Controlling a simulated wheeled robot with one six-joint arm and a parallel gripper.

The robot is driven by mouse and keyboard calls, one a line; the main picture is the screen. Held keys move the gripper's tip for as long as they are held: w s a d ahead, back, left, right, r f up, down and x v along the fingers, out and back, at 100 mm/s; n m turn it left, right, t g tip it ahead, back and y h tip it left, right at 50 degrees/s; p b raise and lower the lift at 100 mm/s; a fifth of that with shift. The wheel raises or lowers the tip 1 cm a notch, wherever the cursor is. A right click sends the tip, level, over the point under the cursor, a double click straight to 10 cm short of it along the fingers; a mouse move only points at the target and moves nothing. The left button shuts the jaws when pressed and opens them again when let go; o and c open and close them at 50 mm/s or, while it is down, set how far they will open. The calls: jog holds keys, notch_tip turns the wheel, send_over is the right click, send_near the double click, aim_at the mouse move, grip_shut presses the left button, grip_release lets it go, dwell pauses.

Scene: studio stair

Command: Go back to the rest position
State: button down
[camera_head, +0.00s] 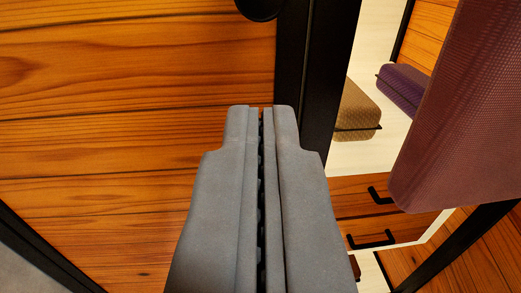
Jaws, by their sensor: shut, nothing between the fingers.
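My gripper (261,112) points forward from the bottom middle of the head camera view. Its two grey fingers lie side by side, shut, with only a thin dark seam between them and nothing held. The fingertips are in front of an orange wood-plank surface (120,110) and next to a black upright post (315,80). I cannot tell whether the tips touch either one.
Right of the post, a brown textured block (355,108) and a purple one (404,88) sit on a pale surface. A large maroon padded panel (465,110) hangs close at the right. Wooden fronts with black handles (372,241) are below. A black bar (45,255) crosses the lower left.

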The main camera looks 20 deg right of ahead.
jog(key=s+a+r+n+t+y, duration=0.1)
jog(key=s+a+r+y, duration=0.1)
jog(key=s+a+r, duration=0.6)
jog(key=s+a+r+n+y, duration=0.2)
jog(key=s+a+r, duration=0.3)
jog(key=s, duration=0.6)
jog(key=s+a+r+y, duration=0.1)
jog(key=s+a, duration=0.2)
jog(key=s, duration=0.6)
jog(key=s+a+r+n+y, duration=0.1)
jog(key=s+a, duration=0.3)
jog(key=s, duration=0.6)
jog(key=shift+s+r+n+y, duration=0.25)
jog(key=shift+r+n+y, duration=0.05)
jog(key=shift+y, duration=0.2)
jog(key=shift+a, duration=0.1)
